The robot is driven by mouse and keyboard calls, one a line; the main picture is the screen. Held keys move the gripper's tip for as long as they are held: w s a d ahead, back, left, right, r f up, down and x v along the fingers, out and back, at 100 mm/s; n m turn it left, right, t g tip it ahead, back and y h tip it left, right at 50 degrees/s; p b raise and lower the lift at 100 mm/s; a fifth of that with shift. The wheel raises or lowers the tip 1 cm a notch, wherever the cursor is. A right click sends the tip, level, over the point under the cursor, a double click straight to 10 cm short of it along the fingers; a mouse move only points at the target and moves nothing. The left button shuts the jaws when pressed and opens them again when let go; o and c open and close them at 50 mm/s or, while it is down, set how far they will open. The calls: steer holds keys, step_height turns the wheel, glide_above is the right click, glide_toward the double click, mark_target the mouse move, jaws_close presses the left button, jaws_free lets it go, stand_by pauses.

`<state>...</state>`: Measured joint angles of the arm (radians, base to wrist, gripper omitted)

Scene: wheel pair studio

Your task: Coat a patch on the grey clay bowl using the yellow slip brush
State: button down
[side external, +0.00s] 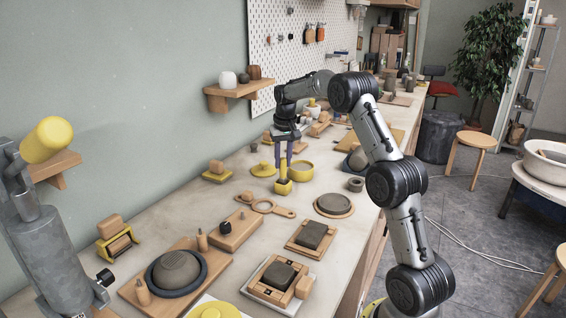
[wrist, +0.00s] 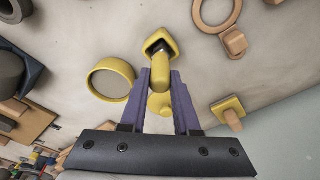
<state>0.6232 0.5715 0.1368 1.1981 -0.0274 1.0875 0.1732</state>
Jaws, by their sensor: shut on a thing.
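My gripper (side external: 284,172) points down over the middle of the bench, its purple fingers shut on the yellow slip brush. In the wrist view the brush (wrist: 160,75) is a rounded yellow handle between the fingertips (wrist: 161,80). Its far end meets a square yellow holder (wrist: 158,41) with a dark opening; the holder also shows below the fingers in the side view (side external: 283,188). I cannot tell whether the brush is seated or lifted; its bristles are hidden. A grey dome-shaped clay bowl (side external: 177,267) rests in a dark ring on a wooden board at the front left, well apart from my gripper.
A yellow round dish (side external: 302,171) and a yellow lid (side external: 262,170) stand close beside the holder. A wooden ring-handled tool (side external: 268,207), a block on a board (side external: 235,229) and dark slabs (side external: 313,235) lie nearer. Another greyish round piece (side external: 356,159) sits behind my arm.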

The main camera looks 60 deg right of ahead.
steer(key=shift+r, duration=2.7)
steer(key=s+d+r+t+h, duration=0.1)
steer(key=d+r+h, duration=0.1)
steer(key=d, duration=0.3)
steer(key=s+d+r+t+h, duration=0.1)
steer(key=s+d+r, duration=0.1)
steer(key=d, duration=0.2)
step_height(320, 180, down, 6)
steer(key=shift+w+f, duration=0.15)
steer(key=shift+w, duration=0.05)
steer(key=shift+f, duration=0.6)
stand_by(1.2)
step_height(320, 180, up, 7)
stand_by(0.9)
steer(key=shift+r, duration=0.1)
